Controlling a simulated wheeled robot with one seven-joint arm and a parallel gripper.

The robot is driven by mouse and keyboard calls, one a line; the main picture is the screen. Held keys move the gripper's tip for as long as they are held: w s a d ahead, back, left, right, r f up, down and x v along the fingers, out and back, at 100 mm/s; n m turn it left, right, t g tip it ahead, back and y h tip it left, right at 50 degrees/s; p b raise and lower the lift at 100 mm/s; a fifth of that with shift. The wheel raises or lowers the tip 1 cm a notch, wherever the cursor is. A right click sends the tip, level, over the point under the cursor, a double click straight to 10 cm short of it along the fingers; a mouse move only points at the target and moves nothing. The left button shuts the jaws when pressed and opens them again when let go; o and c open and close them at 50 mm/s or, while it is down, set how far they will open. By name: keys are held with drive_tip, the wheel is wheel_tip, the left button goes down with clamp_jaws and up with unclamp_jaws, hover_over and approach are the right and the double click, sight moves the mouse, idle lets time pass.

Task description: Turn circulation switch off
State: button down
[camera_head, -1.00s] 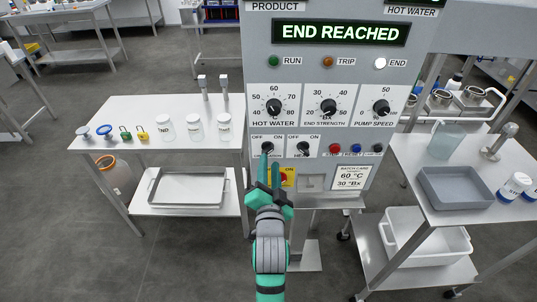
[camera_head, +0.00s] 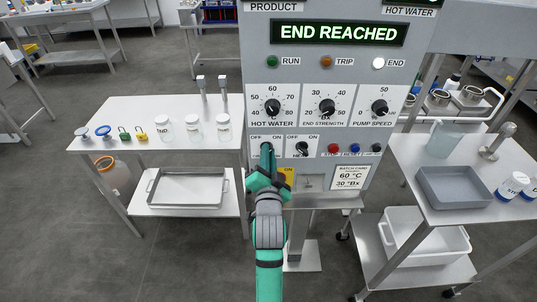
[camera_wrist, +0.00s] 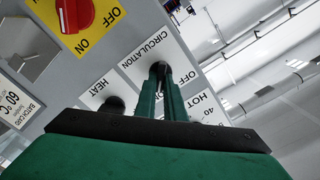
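The knob's pointing direction is hidden by the fingers. OFF is printed at the left and ON at the right above the switch in the head view.
The black heat switch (camera_head: 302,149) sits just right of my fingers. A red rotary switch on a yellow plate (camera_wrist: 78,14) is below, largely behind my gripper in the head view. The display (camera_head: 338,33) reads END REACHED, and the END lamp (camera_head: 378,63) is white.

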drive_tip(key=shift+n, duration=0.4)
drive_tip(key=shift+a+n, duration=0.15)
drive_tip(key=shift+n, duration=2.65)
drive_tip(key=shift+a+n, duration=0.15)
drive_tip(key=shift+n, duration=2.65)
drive_tip(key=shift+a+n, duration=0.15)
drive_tip(key=shift+n, duration=2.95)
drive_tip(key=c, duration=1.8)
unclamp_jaws()
drive_tip(key=shift+c, duration=0.2)
